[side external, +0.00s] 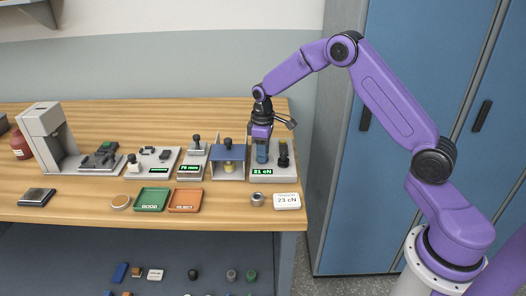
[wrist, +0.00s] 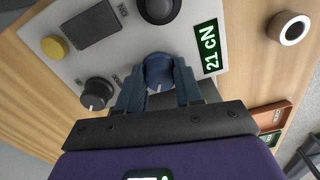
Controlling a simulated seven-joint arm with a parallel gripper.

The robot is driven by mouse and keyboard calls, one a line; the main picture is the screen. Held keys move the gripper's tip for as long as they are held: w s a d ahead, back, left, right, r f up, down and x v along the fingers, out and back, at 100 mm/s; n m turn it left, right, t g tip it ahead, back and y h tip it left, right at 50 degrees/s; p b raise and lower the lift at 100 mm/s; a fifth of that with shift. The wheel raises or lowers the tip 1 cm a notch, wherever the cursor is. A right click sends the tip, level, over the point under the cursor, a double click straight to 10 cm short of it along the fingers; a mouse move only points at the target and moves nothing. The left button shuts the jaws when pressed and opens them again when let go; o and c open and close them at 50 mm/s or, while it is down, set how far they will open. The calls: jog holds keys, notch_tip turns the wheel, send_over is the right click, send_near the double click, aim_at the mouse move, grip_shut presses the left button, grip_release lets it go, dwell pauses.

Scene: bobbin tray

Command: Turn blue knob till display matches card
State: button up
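The blue knob (wrist: 158,70) sits on a light grey panel (wrist: 120,55) in the wrist view. My gripper (wrist: 160,84) has one finger on each side of the knob, and both appear to touch it. In the side view my gripper (side external: 262,154) points down at the right-hand device, and its fingers mostly hide the knob. The green-lit display (side external: 262,171) reads 21 cN, and the same display (wrist: 209,47) reads 21 cN in the wrist view. The white card (side external: 287,201) lies on the table in front of the device and reads 23 cN.
A dark knob (wrist: 97,93) and a yellow button (wrist: 54,47) are close to my fingers. A metal ring (side external: 257,198) lies beside the card. Green (side external: 151,199) and orange (side external: 185,200) trays lie to the left. Other devices stand left along the bench.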

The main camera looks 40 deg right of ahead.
jog(key=shift+m, duration=0.4)
jog(key=m, duration=0.4)
jog(key=shift+a+m, duration=0.1)
jog(key=shift+m, duration=0.3)
jog(key=m, duration=0.6)
jog(key=shift+r, duration=0.1)
jog(key=o, duration=1)
jog(key=shift+o, duration=0.2)
notch_tip(320, 180, up, 17)
jog(key=shift+r, duration=0.2)
